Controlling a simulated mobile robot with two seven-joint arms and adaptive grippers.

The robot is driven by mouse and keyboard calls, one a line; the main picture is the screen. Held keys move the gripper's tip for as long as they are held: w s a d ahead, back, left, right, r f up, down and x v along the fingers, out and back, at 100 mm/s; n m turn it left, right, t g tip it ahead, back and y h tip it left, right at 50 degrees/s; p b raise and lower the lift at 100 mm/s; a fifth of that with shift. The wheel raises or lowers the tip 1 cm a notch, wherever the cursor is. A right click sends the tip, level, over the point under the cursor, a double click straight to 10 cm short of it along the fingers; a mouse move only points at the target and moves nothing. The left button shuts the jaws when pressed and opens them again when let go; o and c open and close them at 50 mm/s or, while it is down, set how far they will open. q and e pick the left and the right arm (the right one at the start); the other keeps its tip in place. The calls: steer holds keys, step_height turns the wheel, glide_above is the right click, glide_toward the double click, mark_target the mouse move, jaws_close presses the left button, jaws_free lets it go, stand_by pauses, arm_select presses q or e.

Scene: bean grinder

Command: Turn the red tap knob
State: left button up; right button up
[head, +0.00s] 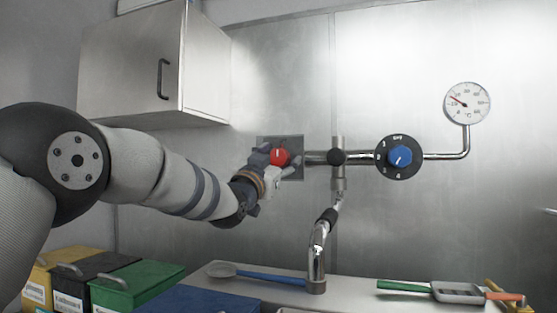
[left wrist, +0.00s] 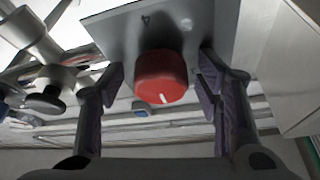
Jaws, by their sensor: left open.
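The red tap knob (head: 280,157) sits on a grey square wall plate (head: 295,172) at the left end of the pipe in the head view. In the left wrist view the red knob (left wrist: 161,77) is between the two fingers, with a white mark on its face. My left gripper (head: 276,168) is at the knob. In the left wrist view its fingers (left wrist: 160,88) are open, one on each side of the knob, with a visible gap on the left; contact on the right is hard to tell. My right gripper does not show.
A blue knob on a black dial (head: 400,157) and a round gauge (head: 467,103) are to the right along the pipe. A tap spout (head: 318,245) hangs below. A white cabinet (head: 160,65) is above my left arm. Yellow, black and green bins (head: 137,283) stand below.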

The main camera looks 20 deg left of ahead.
arm_select(q)
steer(key=c, duration=1.2)
